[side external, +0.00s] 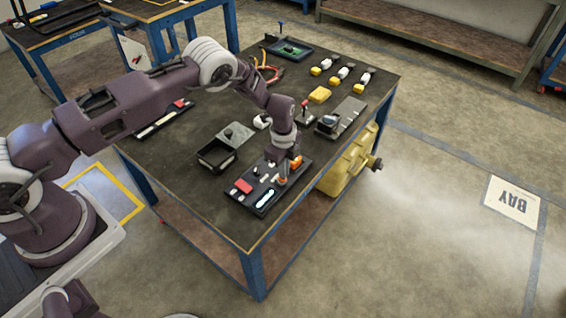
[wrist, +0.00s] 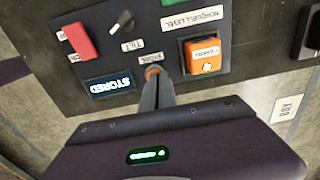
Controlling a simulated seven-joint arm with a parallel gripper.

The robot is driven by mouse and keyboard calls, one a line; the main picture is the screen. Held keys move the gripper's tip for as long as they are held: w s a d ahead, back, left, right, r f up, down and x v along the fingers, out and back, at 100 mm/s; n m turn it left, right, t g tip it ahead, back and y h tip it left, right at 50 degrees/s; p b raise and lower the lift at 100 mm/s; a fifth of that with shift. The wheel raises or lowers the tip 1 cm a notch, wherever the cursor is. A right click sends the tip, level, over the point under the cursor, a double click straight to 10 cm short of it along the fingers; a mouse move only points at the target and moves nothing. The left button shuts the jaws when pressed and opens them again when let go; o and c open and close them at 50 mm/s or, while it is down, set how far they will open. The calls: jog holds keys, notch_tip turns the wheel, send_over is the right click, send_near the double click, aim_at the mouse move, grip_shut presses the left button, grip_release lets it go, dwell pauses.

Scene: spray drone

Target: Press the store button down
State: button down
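The control panel (side external: 250,204) lies near the table's front corner; its dark face (wrist: 225,88) fills the upper wrist view. The small round orange store button (wrist: 153,71) sits under a STORE label (wrist: 153,58), partly hidden by my fingers. Beside it a display (wrist: 110,85) reads STORED. My gripper (wrist: 156,80) has its fingers together, empty, with the tips at the button. Whether they touch it or how far it is pressed I cannot tell. In the side view my gripper (side external: 283,178) points down over the panel.
A red switch (wrist: 78,41), a TILT knob (wrist: 122,22) and a square orange lit button (wrist: 203,55) surround the store button. An open black box (side external: 216,155) stands behind the panel. A yellow tank (side external: 345,168) is at the table's right side.

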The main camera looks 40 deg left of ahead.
notch_tip(320, 180, up, 14)
dwell(0.3)
dwell(0.7)
jog(key=s+a+r+n+t, duration=0.1)
jog(key=s+r+n, duration=0.5)
jog(key=r, duration=0.8)
jog(key=s+a+r+n+t, duration=0.1)
jog(key=s+r+n+t, duration=0.15)
jog(key=s+r, duration=0.85)
jog(key=s+r+n+t, duration=0.1)
jog(key=s+n, duration=0.3)
jog(key=s, duration=0.5)
jog(key=s+a+r+n+t, duration=0.1)
jog(key=s+r+n, duration=0.3)
jog(key=s, duration=0.6)
jog(key=shift+r+n, duration=0.2)
jog(key=shift+n, duration=0.55)
